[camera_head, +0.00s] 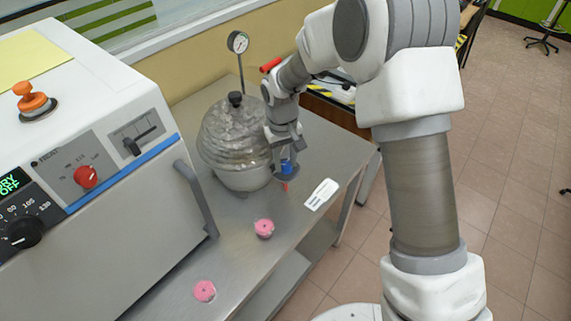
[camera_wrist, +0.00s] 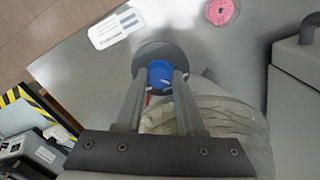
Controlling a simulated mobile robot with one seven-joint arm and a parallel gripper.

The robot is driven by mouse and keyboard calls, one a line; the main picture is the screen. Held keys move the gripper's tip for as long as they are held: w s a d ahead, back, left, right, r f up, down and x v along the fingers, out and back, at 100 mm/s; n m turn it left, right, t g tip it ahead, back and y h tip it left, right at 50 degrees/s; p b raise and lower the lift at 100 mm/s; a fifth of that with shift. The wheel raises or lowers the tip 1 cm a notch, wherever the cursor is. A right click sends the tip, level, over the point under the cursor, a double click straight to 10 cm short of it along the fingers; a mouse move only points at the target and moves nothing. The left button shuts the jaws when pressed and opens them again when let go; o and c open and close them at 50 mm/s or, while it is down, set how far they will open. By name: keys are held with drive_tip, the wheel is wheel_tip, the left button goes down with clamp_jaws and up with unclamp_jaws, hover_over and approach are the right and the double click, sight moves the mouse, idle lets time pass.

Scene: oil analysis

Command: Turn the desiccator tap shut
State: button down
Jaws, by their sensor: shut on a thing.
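The desiccator (camera_head: 233,140) is a grey, glassy domed vessel with a dark knob on top, standing on the steel bench. In the wrist view its body (camera_wrist: 210,115) fills the lower middle. A blue tap (camera_head: 287,166) with a red part below it is at its right side. In the wrist view the blue tap (camera_wrist: 160,74) lies between the finger ends, in front of a dark round disc. My gripper (camera_head: 286,160) points down at the tap and is shut on it. The fingers (camera_wrist: 160,85) partly hide the tap, so its exact turn cannot be told.
A white labelled card (camera_head: 321,194) lies right of the tap, near the bench edge. Two pink round pieces (camera_head: 264,228) (camera_head: 204,291) lie on the bench front. A white oven (camera_head: 90,150) stands left. A gauge (camera_head: 238,42) rises behind the desiccator.

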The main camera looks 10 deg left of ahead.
sight(283, 164)
drive_tip(key=m+b, duration=0.1)
drive_tip(key=m, duration=0.2)
drive_tip(key=shift+m+b, duration=0.3)
drive_tip(key=m, duration=0.4)
drive_tip(key=shift+w+b, duration=0.1)
drive_tip(key=shift+b, duration=0.3)
drive_tip(key=shift+m, duration=0.4)
drive_tip(key=c, duration=0.5)
unclamp_jaws()
drive_tip(key=r, duration=1.7)
drive_tip(key=shift+a+r, duration=0.25)
drive_tip(key=shift+a, duration=0.15)
